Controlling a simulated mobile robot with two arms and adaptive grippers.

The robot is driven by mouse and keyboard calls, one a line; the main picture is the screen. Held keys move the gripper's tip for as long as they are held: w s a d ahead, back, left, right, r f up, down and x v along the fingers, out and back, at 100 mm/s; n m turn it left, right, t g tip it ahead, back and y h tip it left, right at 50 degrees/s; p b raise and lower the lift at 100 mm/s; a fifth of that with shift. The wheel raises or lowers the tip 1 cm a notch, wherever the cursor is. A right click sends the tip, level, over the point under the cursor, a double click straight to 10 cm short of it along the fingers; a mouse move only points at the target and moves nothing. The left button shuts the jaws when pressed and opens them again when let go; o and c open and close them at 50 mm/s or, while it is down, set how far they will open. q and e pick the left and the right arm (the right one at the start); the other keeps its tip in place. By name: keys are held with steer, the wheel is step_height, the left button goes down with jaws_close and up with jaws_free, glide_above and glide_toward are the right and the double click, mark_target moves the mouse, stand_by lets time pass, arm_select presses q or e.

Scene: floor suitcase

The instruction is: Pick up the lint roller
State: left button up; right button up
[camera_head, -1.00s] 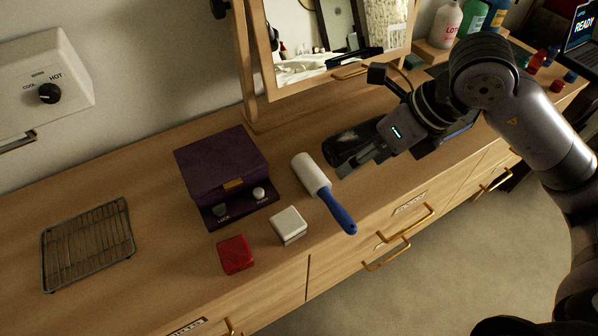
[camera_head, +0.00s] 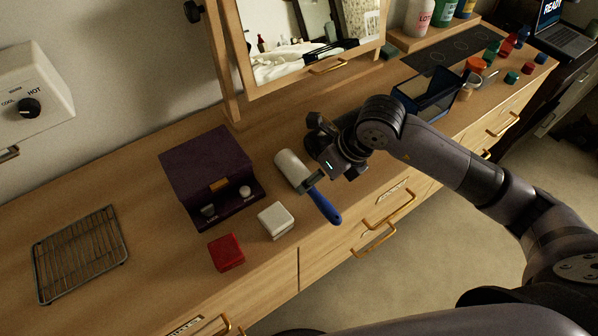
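The lint roller lies on the wooden dresser top, with its white roll (camera_head: 290,168) toward the mirror and its blue handle (camera_head: 325,207) toward the front edge. My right gripper (camera_head: 310,183) reaches in from the right and is at the roller's neck, between roll and handle. One dark finger shows across the neck. The other finger is hidden, so I cannot tell whether the gripper touches or grasps the roller. My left gripper is not in view.
A purple box (camera_head: 207,170), a white box (camera_head: 276,220) and a red box (camera_head: 226,252) stand left of the roller. A wire rack (camera_head: 80,255) lies far left. A mirror (camera_head: 300,45) stands behind. An open blue case (camera_head: 428,92) and several small jars are at right.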

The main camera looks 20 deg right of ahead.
steer(key=shift+p+x, duration=0.3)
steer(key=shift+x, duration=1.55)
steer(key=shift+w+r, duration=0.1)
steer(key=shift+w, duration=0.05)
steer(key=shift+c, duration=0.6)
steer(key=c, duration=1.2)
steer(key=shift+r, duration=0.1)
steer(key=shift+c, duration=0.2)
step_height(320, 180, up, 20)
steer(key=b, duration=0.2)
